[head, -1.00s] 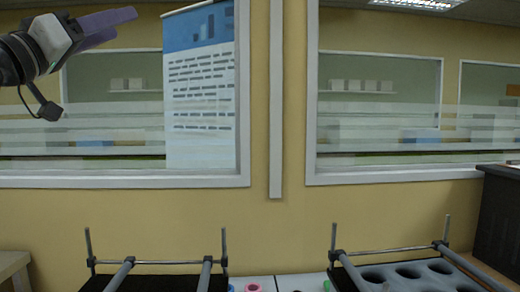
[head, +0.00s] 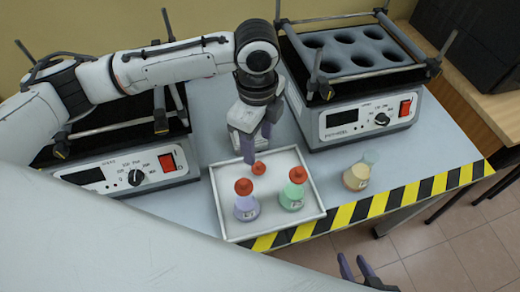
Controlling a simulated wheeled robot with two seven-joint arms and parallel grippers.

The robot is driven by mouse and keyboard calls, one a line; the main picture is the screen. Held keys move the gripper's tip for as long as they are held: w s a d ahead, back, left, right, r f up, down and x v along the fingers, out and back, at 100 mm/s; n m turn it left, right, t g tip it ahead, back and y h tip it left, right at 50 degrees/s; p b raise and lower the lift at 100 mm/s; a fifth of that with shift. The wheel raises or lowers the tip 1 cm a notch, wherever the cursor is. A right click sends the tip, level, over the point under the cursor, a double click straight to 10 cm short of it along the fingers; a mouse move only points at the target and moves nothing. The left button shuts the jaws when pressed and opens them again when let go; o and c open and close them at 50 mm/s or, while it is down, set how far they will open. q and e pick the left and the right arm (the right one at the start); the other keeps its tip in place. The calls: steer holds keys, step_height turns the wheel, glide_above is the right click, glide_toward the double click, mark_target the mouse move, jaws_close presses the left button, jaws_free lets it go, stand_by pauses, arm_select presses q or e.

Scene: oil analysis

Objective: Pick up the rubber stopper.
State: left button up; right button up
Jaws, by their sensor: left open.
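A loose red rubber stopper (head: 259,168) lies in the white tray (head: 313,210), near its back. Two flasks stand in the tray with red stoppers on them: a purple one (head: 246,208) at left and a green one (head: 291,197) at right. A flask with orange liquid (head: 356,177) stands outside the tray to the right, with no stopper visible on it. My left gripper (head: 258,144) points down, open, just above and behind the loose stopper; contact is not visible. My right gripper (head: 356,266) is at the bottom edge, fingers apart and empty, mostly out of frame.
A shaker with an empty holed rack (head: 361,51) stands at the back right. Another shaker (head: 125,172) stands at left, partly hidden by my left arm. Yellow-black tape (head: 408,195) marks the table's front edge. Grey tabletop is clear right of the orange flask.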

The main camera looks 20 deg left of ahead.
mark_target(259, 164)
arm_select(q)
step_height(259, 164, down, 10)
steer(key=shift+r, duration=0.1)
stand_by(0.4)
steer(key=c, duration=1.1)
